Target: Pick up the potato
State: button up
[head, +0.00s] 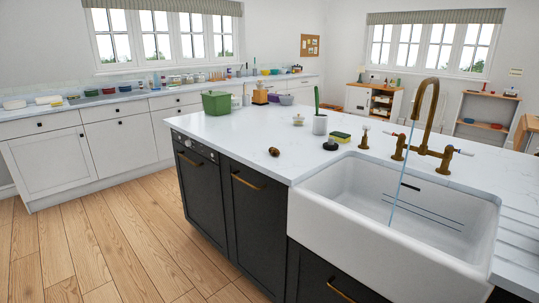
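A small brown, rounded object that looks like the potato (274,152) lies on the white island countertop (235,135), near its front edge and left of the sink. Nothing touches it. My gripper is not in view.
A white sink (365,215) with a brass tap (425,110) is at the right. A black round object (330,145), a sponge (341,137), a white pot with a cactus (320,124) and a green box (216,103) stand on the island. The wooden floor (100,245) at left is clear.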

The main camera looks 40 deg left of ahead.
aim_at(275, 152)
jog(key=u, duration=1.6)
jog(key=i+j+z, duration=0.3)
jog(key=i+j, duration=0.25)
jog(key=i+j+z, duration=0.1)
jog(key=i+j, duration=0.15)
jog(key=i+j+z, duration=0.15)
jog(key=j, duration=0.25)
jog(key=i+j+z, duration=0.15)
jog(key=i+j, duration=0.15)
jog(key=i+j+z, duration=0.15)
jog(key=j, duration=0.3)
jog(key=i+j+z, duration=0.1)
jog(key=i+j, duration=0.15)
jog(key=j, duration=0.15)
jog(key=i+j+z, duration=0.15)
jog(key=j, duration=0.25)
